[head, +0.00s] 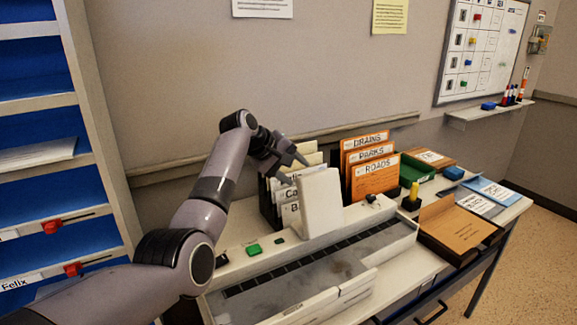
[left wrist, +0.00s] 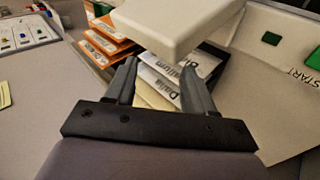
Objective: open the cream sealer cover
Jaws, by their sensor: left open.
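The cream sealer cover (head: 320,203) stands upright, nearly vertical, at the back of the long cream sealer (head: 236,270). My left gripper (head: 297,168) is at the cover's upper left, close to its top edge. In the left wrist view the cover (left wrist: 180,22) fills the top middle, just beyond the fingertips of my left gripper (left wrist: 160,72). The fingers are apart with nothing between them. I cannot tell whether a finger touches the cover. My right gripper is not in view.
Black racks with cream and orange folders (head: 373,180) stand behind the cover. A green button (head: 254,249) is on the sealer's left part. Blue shelves (head: 35,75) stand at left.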

